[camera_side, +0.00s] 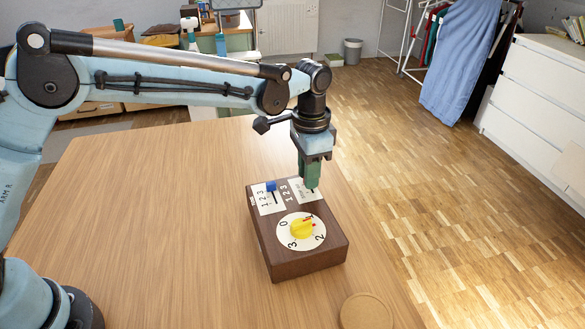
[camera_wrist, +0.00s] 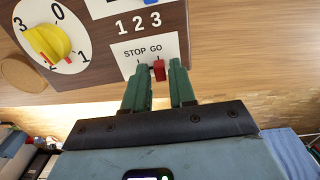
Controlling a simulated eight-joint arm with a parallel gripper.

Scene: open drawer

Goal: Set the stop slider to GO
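The stop slider is a small red knob (camera_wrist: 159,71) on a white plate (camera_wrist: 146,50) printed STOP and GO. In the wrist view the knob sits under the word GO, at the right of its short slot. My gripper (camera_wrist: 157,67) is open, with one green finger on each side of the knob. The right finger is close to the knob; a wider gap shows at the left finger. In the side view my gripper (camera_side: 312,180) points down over the far right part of the brown control box (camera_side: 300,262) and hides the red knob.
The box also carries a yellow dial (camera_side: 301,229) with numbers and a blue slider (camera_side: 271,186) beside 1 2 3. A round cork coaster (camera_side: 366,311) lies near the table's front edge. The wooden table (camera_side: 150,210) is clear left of the box.

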